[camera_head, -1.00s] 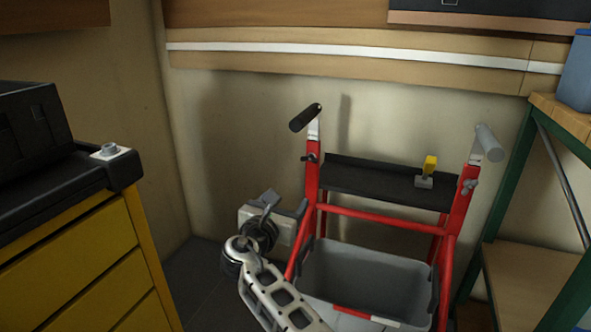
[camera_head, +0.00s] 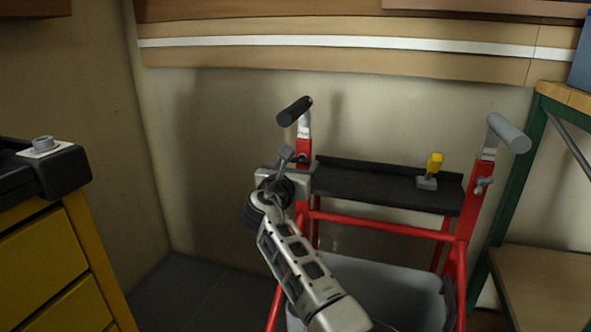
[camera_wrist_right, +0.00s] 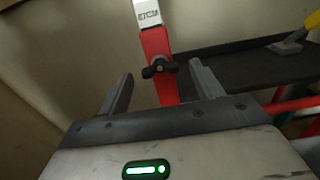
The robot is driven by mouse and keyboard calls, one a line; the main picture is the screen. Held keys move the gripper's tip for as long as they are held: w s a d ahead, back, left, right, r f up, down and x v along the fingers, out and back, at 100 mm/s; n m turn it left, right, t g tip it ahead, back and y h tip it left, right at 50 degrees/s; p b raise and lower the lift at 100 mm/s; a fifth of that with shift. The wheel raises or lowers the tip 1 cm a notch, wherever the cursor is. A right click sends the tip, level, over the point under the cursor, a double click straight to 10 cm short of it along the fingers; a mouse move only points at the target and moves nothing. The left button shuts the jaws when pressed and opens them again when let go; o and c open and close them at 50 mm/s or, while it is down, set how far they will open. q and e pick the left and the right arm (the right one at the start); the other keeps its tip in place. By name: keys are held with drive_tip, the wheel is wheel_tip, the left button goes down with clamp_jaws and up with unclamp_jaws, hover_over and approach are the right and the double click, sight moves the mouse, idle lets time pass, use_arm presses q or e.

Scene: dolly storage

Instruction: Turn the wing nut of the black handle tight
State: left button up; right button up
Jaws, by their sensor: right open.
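The black handle (camera_head: 295,110) sits on top of the left red post (camera_head: 304,150) of the red dolly frame. Its dark wing nut (camera_wrist_right: 160,68) shows clearly in the right wrist view, on the front of the red post below a white section. My right gripper (camera_wrist_right: 161,75) is open and empty. Its two fingers stand left and right of the wing nut, apart from it. In the head view my right gripper (camera_head: 295,165) is in front of the left post and partly hides it. My left gripper is not in view.
A grey handle (camera_head: 509,133) with a grey wing nut (camera_head: 482,186) is on the right post. A black shelf (camera_head: 365,187) between the posts carries a yellow-and-grey item (camera_head: 430,172). A grey bin (camera_head: 395,285) hangs below. A yellow drawer cabinet (camera_head: 45,265) stands left, a green-framed shelf (camera_head: 515,205) right.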

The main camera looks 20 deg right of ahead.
drive_tip(key=shift+w+d, duration=0.15)
drive_tip(key=shift+w, duration=0.1)
drive_tip(key=c, duration=1)
